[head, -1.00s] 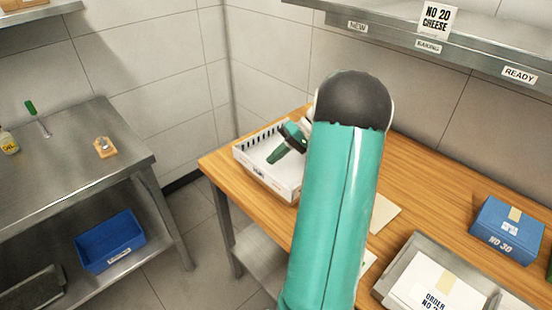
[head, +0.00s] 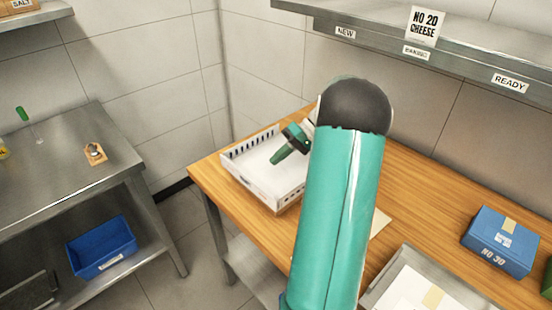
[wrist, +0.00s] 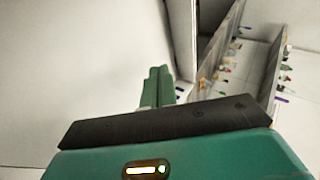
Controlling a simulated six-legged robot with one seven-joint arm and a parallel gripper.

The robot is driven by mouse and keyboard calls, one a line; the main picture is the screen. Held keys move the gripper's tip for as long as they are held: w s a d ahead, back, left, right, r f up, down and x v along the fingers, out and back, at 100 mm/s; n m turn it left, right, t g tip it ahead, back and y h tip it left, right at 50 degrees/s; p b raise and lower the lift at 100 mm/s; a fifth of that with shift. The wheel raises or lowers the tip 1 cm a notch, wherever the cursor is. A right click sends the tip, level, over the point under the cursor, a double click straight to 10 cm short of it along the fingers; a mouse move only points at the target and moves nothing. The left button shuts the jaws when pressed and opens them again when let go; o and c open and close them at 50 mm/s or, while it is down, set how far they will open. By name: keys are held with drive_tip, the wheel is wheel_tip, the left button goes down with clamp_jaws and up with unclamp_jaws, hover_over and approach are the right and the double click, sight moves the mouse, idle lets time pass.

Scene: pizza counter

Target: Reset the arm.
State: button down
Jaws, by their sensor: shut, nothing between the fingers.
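My gripper (head: 283,152) is dark and green and hangs over the white slotted box (head: 262,186) on the wooden counter in the head view. Its fingers are closed together with nothing between them. Whether the fingers touch the box floor cannot be told.
The wooden counter (head: 405,180) holds a blue box (head: 502,241) at right and a metal tray (head: 470,293) with a white box at the front. A shelf (head: 440,50) with labels runs above. A steel table (head: 60,165) stands left, a blue bin (head: 100,247) below it.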

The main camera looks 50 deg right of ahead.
drive_tip(key=s+d, duration=0.1)
drive_tip(key=d, duration=0.1)
drive_tip(key=s+d, duration=0.1)
drive_tip(key=d, duration=0.2)
drive_tip(key=s+d+f, duration=0.1)
drive_tip(key=d, duration=0.1)
drive_tip(key=shift+d, duration=0.3)
drive_tip(key=w+a+r+g+h, duration=0.15)
drive_tip(key=a+r, duration=0.25)
drive_tip(key=a, duration=0.4)
drive_tip(key=w+a+r+n+g+h, duration=0.1)
drive_tip(key=w+a+r+h, duration=0.15)
drive_tip(key=a, duration=0.45)
drive_tip(key=w+a+r+g+h, duration=0.15)
drive_tip(key=a+r, duration=0.25)
drive_tip(key=a, duration=0.4)
drive_tip(key=s+a+t+h, duration=0.1)
drive_tip(key=s+a, duration=0.3)
drive_tip(key=a, duration=0.3)
drive_tip(key=s+a+r+n+t+h, duration=0.1)
drive_tip(key=s+a+t, duration=0.1)
drive_tip(key=s+a, duration=0.2)
drive_tip(key=s+a+r+n+t+h, duration=0.1)
drive_tip(key=s+a, duration=0.3)
drive_tip(key=a, duration=0.7)
drive_tip(key=shift+s+t+h, duration=0.35)
drive_tip(key=shift+t+h, duration=0.05)
drive_tip(key=shift+h, duration=0.05)
